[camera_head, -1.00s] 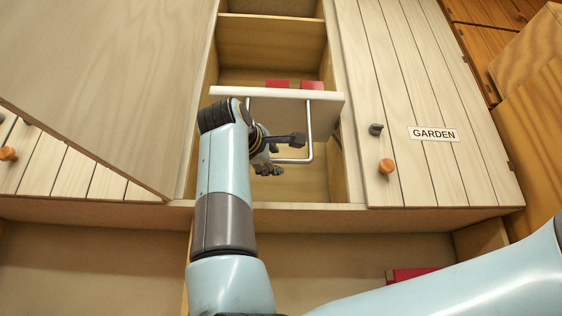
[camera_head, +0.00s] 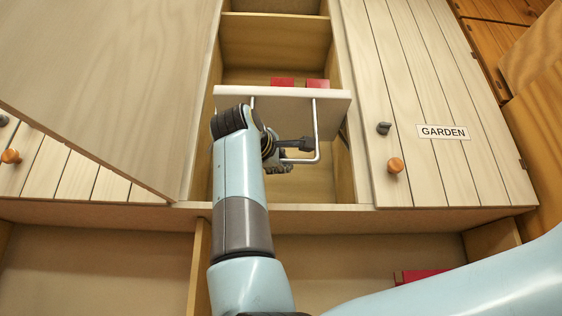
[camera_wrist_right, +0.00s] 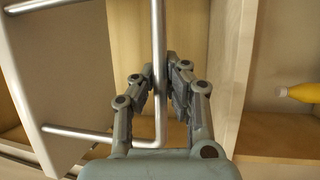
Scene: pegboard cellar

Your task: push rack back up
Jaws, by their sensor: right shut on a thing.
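The rack shows in the head view as a pale panel (camera_head: 300,97) hanging inside the open middle bay of a wooden cabinet. A U-shaped metal handle (camera_head: 316,135) sticks out from it. My right gripper (camera_head: 292,152) is at the handle's crossbar. In the right wrist view, my right gripper (camera_wrist_right: 157,85) is shut on the metal handle (camera_wrist_right: 158,40), with a finger on either side of the bar. The rack panel (camera_wrist_right: 60,75) is to the left there. My left gripper is not in view.
A closed door labelled GARDEN (camera_head: 443,132) with an orange knob (camera_head: 395,165) is right of the bay. A large wooden panel (camera_head: 95,75) slants across the left. Red items (camera_head: 282,82) sit behind the rack. A yellow bottle (camera_wrist_right: 302,92) shows in the wrist view.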

